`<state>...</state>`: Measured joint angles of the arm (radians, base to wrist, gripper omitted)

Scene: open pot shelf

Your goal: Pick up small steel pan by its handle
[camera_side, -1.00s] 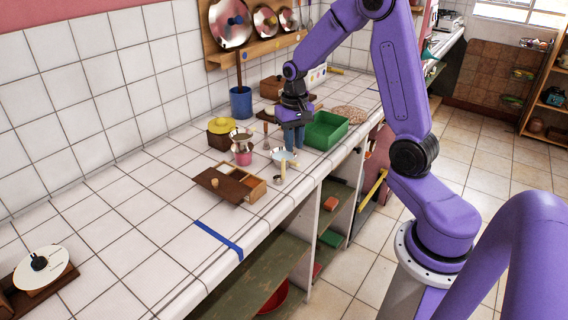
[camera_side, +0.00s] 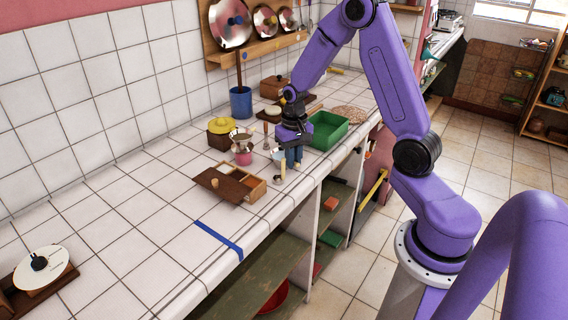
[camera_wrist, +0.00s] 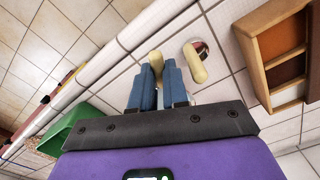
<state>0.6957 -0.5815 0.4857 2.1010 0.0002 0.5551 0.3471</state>
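The small steel pan (camera_side: 278,155) stands near the front edge of the counter, partly hidden by my gripper in the side view. Its pale handle (camera_side: 283,170) shows beside the fingers. In the wrist view a round metal piece (camera_wrist: 203,47) with a pale handle (camera_wrist: 195,64) lies just right of the fingers. My gripper (camera_side: 294,163) points down, low over the counter. Its blue fingers (camera_wrist: 158,72) look open, with a narrow gap. A pale rounded handle end (camera_wrist: 155,57) shows at this gap; I cannot tell whether the fingers touch it or which item it belongs to.
An open wooden box (camera_side: 230,184) is left of the gripper. A green bin (camera_side: 329,130) is close on the right. The counter's front edge is close by. Clear tiles lie at the left.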

